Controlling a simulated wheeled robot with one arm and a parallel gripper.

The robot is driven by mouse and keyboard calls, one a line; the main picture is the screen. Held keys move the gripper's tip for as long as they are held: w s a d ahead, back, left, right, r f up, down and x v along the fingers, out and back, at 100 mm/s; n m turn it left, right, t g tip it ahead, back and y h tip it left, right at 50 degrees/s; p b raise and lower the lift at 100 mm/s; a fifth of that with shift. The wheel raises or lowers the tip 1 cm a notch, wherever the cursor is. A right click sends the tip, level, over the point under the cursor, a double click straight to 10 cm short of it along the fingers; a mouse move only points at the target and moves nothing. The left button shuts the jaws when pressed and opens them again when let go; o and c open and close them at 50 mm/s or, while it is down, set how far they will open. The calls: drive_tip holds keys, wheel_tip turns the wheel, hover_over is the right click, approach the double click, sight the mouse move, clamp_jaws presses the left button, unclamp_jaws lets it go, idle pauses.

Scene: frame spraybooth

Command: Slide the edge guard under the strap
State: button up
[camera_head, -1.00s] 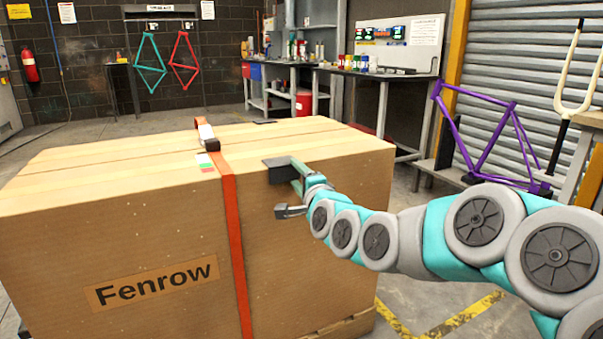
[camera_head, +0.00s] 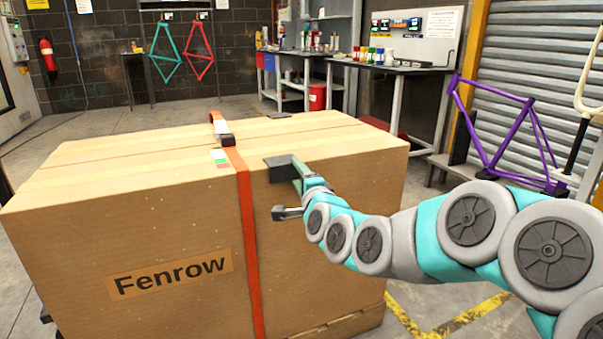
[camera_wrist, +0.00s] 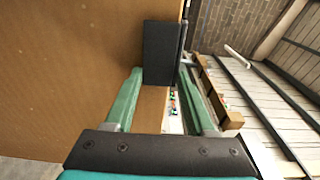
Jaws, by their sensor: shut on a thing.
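The edge guard (camera_head: 283,167) is a dark angled piece at the crate's top front edge, just right of the strap. A small gap of cardboard shows between them. In the wrist view the guard (camera_wrist: 162,52) is a dark block at the ends of the green fingers. My gripper (camera_head: 296,183) is shut on it and reaches in from the right. The orange strap (camera_head: 247,230) runs over the crate's top and down its front face. A dark and pale buckle (camera_head: 221,129) sits on the strap on top.
The large cardboard crate (camera_head: 150,235) marked Fenrow fills the left and middle. Another small dark piece (camera_head: 279,115) lies at its far top edge. A purple bike frame (camera_head: 500,135) and shutter stand right. Workbenches (camera_head: 385,68) stand behind. Floor right of the crate is open.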

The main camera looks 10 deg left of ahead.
drive_tip(key=o, duration=1.1)
drive_tip(key=s+d+f+n+g+h, duration=0.2)
drive_tip(key=s+d+f+n+g, duration=0.3)
drive_tip(key=s+d+f, duration=0.45)
drive_tip(key=s+d+f+n+g+h, duration=0.35)
drive_tip(key=s+d+f, duration=0.2)
drive_tip(key=s, duration=0.65)
drive_tip(key=s+d+f+n+g+h, duration=0.1)
drive_tip(key=s+d+g, duration=0.2)
drive_tip(key=s, duration=0.5)
drive_tip(key=s+d+f+n+g+h, duration=0.1)
drive_tip(key=s+d+g, duration=0.2)
drive_tip(key=s+d, duration=0.3)
drive_tip(key=s+d+f+n+g+h+p, duration=0.1)
drive_tip(key=s+d+g, duration=0.2)
drive_tip(key=s, duration=0.7)
drive_tip(key=shift+s+d+n, duration=0.25)
drive_tip(key=shift+d+n, duration=0.1)
drive_tip(key=shift+d, duration=0.75)
